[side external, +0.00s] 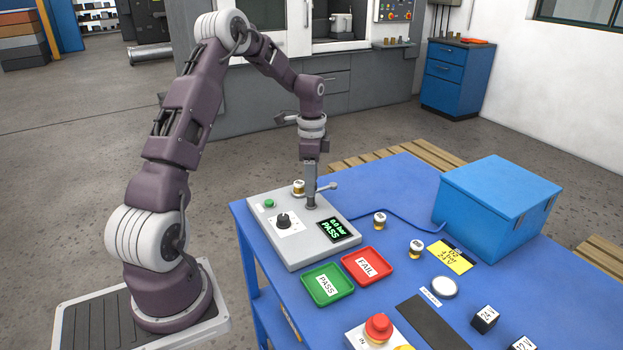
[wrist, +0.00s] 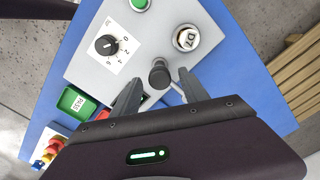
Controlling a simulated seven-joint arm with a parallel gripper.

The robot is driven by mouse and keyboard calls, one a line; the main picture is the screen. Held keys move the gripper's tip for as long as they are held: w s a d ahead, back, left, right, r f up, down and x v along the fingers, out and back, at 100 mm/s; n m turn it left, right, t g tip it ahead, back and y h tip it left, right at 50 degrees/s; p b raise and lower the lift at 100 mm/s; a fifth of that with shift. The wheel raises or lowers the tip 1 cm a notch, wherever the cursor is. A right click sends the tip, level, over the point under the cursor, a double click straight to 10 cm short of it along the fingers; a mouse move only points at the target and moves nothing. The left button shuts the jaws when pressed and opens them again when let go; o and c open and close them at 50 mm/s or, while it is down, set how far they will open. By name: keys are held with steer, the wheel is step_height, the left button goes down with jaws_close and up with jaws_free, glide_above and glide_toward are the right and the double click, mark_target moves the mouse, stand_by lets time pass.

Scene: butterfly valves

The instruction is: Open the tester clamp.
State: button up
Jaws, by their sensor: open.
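In the side view the lever (side external: 327,187) points right, beside my fingers. A valve with a white top (wrist: 187,38) sits on the tester near the clamp, also seen in the side view (side external: 298,187). My gripper (wrist: 158,82) is open, pointing down at the clamp, one finger on each side. Contact cannot be told.
A green PASS tray (side external: 327,285) and a red FAIL tray (side external: 367,266) lie in front of the tester. Two more valves (side external: 380,218) (side external: 416,248) stand to its right. A blue box (side external: 497,210) stands at the back right. A red stop button (side external: 378,327) is near the front.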

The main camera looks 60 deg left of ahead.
step_height(320, 180, up, 6)
steer(key=shift+r, duration=0.55)
steer(key=shift+d+r, duration=0.2)
steer(key=s+d+r+n+t+y, duration=0.1)
steer(key=s+d+r+n, duration=0.1)
steer(key=s+d+r, duration=0.5)
steer(key=s+d+r+n+t+y, duration=0.15)
steer(key=d+r, duration=0.45)
steer(key=d, duration=0.6)
steer(key=s+d+f+n+t+h, duration=0.1)
steer(key=s+d, duration=0.3)
steer(key=s, duration=0.3)
steer(key=s+d+n+t+h, duration=0.1)
steer(key=s+d, duration=0.3)
steer(key=s, duration=0.4)
steer(key=shift+d+f+n+t, duration=0.35)
steer(key=shift+n+t, duration=0.2)
steer(key=shift+n, duration=0.2)
